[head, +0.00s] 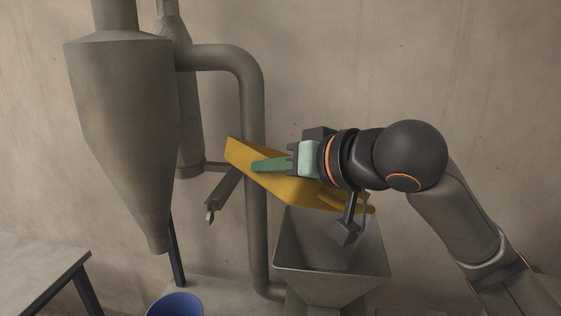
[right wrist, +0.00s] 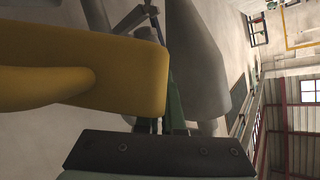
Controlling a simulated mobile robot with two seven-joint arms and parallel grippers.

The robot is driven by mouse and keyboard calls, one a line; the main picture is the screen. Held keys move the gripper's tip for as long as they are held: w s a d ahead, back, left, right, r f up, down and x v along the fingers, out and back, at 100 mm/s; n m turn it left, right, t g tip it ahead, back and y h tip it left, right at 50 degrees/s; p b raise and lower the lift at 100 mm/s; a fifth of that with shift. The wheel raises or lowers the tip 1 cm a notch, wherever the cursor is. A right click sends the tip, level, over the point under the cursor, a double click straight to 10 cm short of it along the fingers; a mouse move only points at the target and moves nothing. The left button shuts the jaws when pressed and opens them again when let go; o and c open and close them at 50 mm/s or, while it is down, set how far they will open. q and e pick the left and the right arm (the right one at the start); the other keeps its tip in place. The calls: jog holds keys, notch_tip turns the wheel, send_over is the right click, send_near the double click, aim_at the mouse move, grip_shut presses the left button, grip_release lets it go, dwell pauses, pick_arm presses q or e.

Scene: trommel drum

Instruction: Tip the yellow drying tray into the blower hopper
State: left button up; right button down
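The yellow drying tray (head: 290,188) is in the air above the grey blower hopper (head: 287,250) in the head view. It is tilted, its left end high and its right end low, over the hopper's back rim. My right gripper (head: 268,165) has a green finger along the tray's side and appears to hold it. The grip itself is partly hidden. The tray's rounded yellow end (right wrist: 130,75) fills the left of the right wrist view. No material shows in the tray or falling from it. The visible hopper interior looks bare. My left gripper is not in view.
A large grey cyclone (head: 118,110) and a bent pipe (head: 252,110) stand left of the tray, the pipe close behind it. A blue bucket (head: 175,304) is at the bottom. A table (head: 35,265) is at lower left.

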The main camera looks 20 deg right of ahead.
jog(key=shift+s+a+r+n+t+h, duration=0.15)
jog(key=shift+a+r+n+h, duration=0.45)
jog(key=shift+n, duration=0.3)
jog(key=shift+s+a+r+n+t+h, duration=0.15)
jog(key=shift+a+r+n+h, duration=0.25)
jog(key=shift+r+n+h, duration=0.4)
jog(key=shift+f, duration=0.2)
jog(key=shift+d, duration=0.1)
jog(key=s+d+r, duration=0.3)
jog(key=s+d, duration=0.1)
jog(key=s, duration=0.2)
jog(key=shift+s, duration=0.4)
